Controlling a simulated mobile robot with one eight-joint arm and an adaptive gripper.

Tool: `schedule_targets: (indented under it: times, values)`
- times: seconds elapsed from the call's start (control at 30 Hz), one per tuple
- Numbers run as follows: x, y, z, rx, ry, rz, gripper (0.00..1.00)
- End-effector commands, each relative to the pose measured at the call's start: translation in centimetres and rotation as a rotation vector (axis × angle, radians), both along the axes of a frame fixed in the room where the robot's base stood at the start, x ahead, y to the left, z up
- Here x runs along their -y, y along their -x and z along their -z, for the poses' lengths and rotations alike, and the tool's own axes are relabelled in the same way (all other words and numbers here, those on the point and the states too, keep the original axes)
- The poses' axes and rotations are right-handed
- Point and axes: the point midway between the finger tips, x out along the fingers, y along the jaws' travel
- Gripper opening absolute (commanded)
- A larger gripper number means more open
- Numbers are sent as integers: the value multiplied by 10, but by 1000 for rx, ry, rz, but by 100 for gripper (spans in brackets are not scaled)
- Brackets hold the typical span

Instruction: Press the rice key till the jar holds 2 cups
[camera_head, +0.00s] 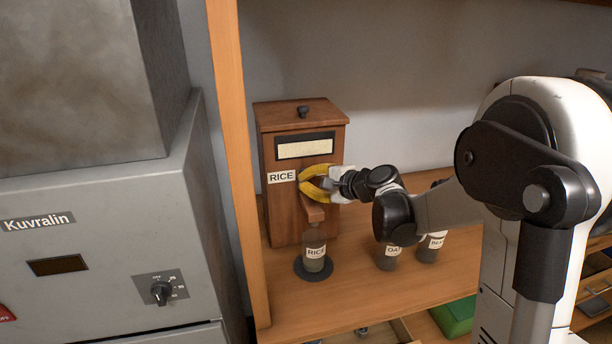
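A brown wooden rice dispenser (285,222) stands on the shelf, with a white RICE label (281,176) and a pale window strip (305,148). A wooden chute (313,211) juts from its front. A jar labelled RICE (315,265) stands upright below the chute on a dark round base (299,269). How full the jar is cannot be told. My gripper (304,180), with yellow fingers, is at the dispenser's front, just above the chute and right of the RICE label. It hides the key area, so contact with the key cannot be told. I see nothing held between the fingers.
Two more labelled jars (387,261) (428,250) stand right of the RICE jar, under my arm. A wooden post (238,150) and a grey Kuvralin machine (100,240) bound the left. The shelf (345,290) is bare in front.

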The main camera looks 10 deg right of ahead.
Motion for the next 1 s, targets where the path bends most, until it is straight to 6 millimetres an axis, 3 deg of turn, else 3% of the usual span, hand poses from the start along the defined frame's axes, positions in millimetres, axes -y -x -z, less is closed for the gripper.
schedule_targets:
  times: [1.0]
  values:
    - [0, 18, 0, 0, 0, 0, 0]
